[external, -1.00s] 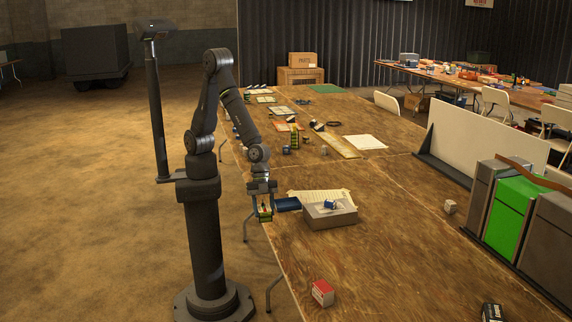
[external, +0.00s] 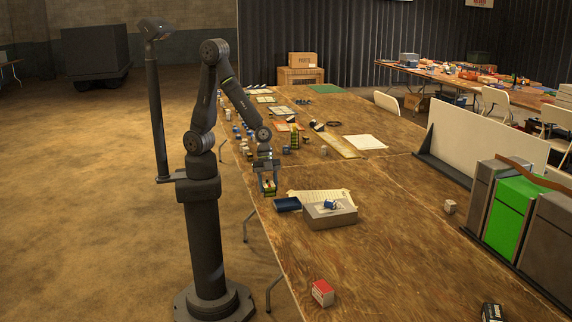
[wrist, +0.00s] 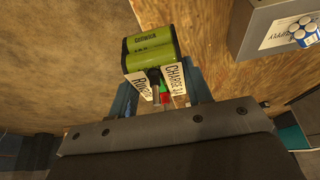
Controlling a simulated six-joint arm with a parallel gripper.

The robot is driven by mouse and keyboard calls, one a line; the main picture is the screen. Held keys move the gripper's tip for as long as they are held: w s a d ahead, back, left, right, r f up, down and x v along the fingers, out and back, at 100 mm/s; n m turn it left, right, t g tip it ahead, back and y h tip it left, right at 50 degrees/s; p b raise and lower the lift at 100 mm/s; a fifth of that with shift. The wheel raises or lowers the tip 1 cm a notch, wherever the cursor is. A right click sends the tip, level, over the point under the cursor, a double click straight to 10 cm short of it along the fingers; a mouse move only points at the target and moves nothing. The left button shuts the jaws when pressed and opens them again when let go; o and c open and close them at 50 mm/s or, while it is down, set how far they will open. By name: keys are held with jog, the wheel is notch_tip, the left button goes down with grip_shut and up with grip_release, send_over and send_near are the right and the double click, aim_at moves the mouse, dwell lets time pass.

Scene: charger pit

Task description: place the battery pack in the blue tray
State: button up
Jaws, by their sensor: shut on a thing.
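The battery pack (wrist: 151,46) is green with black lettering; white tags and red, green and black leads show at its near end. My gripper (wrist: 160,92) is shut on it, one blue finger on each side. In the external view my gripper (external: 268,190) holds the pack up near the table's left edge, just behind and left of the blue tray. The blue tray (external: 287,204) is small, dark blue and flat, lying left of a grey box. I cannot tell the gap between pack and table. I cannot surely pick out the tray in the wrist view.
The grey box (external: 331,216) with a small blue-and-white thing on top stands right of the tray. Several small objects stand farther back. A red-and-white box (external: 322,292) is nearer; the wooden table between is clear.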

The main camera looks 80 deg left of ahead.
jog(key=shift+w+a, duration=0.15)
jog(key=shift+a, duration=0.95)
jog(key=shift+w+a+f, duration=0.1)
jog(key=shift+w+a, duration=0.1)
jog(key=shift+a, duration=0.1)
send_over(287, 204)
jog(key=d, duration=0.2)
jog(key=f, duration=0.6)
jog(key=shift+s+f, duration=0.25)
jog(key=shift+f, duration=0.05)
jog(key=shift+w+a+f, duration=0.1)
jog(key=shift+w+f, duration=0.05)
jog(key=shift+f, duration=1.9)
jog(key=shift+f, duration=0.1)
jog(key=o, duration=1.3)
jog(key=shift+f, duration=0.1)
jog(key=shift+c, duration=0.2)
